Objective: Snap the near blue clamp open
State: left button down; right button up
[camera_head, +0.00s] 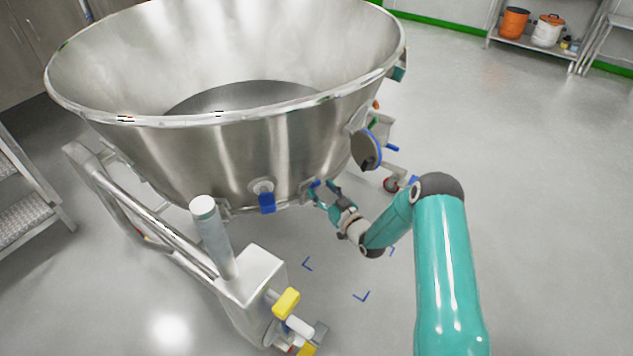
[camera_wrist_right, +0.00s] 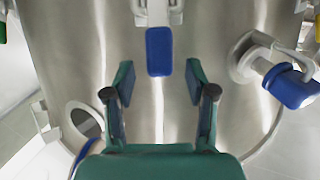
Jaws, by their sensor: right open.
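A blue clamp handle (camera_wrist_right: 159,51) hangs from a pale metal bracket on the steel bowl's outer wall. In the head view the blue clamp (camera_head: 316,184) is a small patch at the bowl's lower edge, partly hidden by my gripper. My right gripper (camera_head: 327,193) is beside it; in the wrist view my right gripper (camera_wrist_right: 159,84) is open. Its two teal fingers stand either side of the clamp's line, with the handle just beyond the tips and nothing held. I cannot tell whether any finger touches it. My left gripper is out of view.
The large steel bowl (camera_head: 240,140) rests in a wheeled frame (camera_head: 258,282). A round fitting with another blue handle (camera_head: 267,202) is left of my gripper. A blue-rimmed round cover (camera_head: 365,149) sticks out above it. The floor right of the bowl is clear.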

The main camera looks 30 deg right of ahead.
aim_at(318, 186)
jog(key=shift+w, duration=2.15)
grip_shut()
